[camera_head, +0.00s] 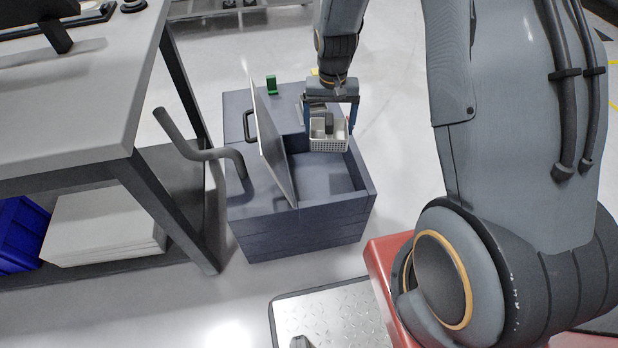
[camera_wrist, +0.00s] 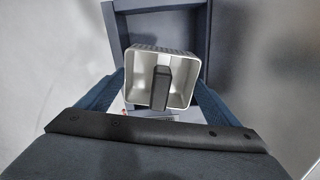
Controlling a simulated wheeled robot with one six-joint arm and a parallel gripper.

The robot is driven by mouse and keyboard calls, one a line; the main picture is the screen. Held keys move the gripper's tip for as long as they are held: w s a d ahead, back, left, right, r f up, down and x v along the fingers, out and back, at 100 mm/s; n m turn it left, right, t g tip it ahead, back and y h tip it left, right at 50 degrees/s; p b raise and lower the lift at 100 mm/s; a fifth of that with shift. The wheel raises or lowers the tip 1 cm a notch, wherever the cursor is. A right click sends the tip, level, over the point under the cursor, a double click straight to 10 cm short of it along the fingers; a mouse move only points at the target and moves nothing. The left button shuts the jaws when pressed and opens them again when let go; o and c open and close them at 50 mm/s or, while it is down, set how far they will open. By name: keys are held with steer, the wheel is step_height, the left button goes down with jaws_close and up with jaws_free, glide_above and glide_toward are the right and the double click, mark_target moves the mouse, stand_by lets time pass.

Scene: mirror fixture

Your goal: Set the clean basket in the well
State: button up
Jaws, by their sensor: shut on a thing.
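A small white basket (camera_head: 329,146) with latticed sides hangs from my gripper (camera_head: 329,112). My gripper is shut on it, with its blue fingers on either side. In the wrist view the basket (camera_wrist: 143,50) looks upright, and a dark upright piece (camera_wrist: 160,87) stands in its middle. The well is an open, dark grey recess (camera_head: 325,181) in the right part of a grey cabinet (camera_head: 304,236). The basket is over the well's far part; its exact height above the floor is hard to tell. The well's wall (camera_wrist: 113,28) also shows in the wrist view.
A light panel (camera_head: 270,140) stands tilted upright along the well's left side. A bent grey handle (camera_head: 195,151) sticks out left of the cabinet. A small green block (camera_head: 271,84) stands on the cabinet's far top. A workbench (camera_head: 80,125) is at the left.

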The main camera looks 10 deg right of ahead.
steer(key=f+m+b, duration=0.1)
steer(key=f+m, duration=0.4)
steer(key=f, duration=0.2)
steer(key=w+f+m+b, duration=0.1)
steer(key=f+m, duration=0.4)
steer(key=f, duration=0.2)
steer(key=w+a+f+m+b, duration=0.1)
steer(key=f+m, duration=0.4)
steer(key=f, duration=0.2)
steer(key=shift+f, duration=0.35)
steer(key=o, duration=1)
steer(key=shift+f+b, duration=0.1)
steer(key=shift+b, duration=0.2)
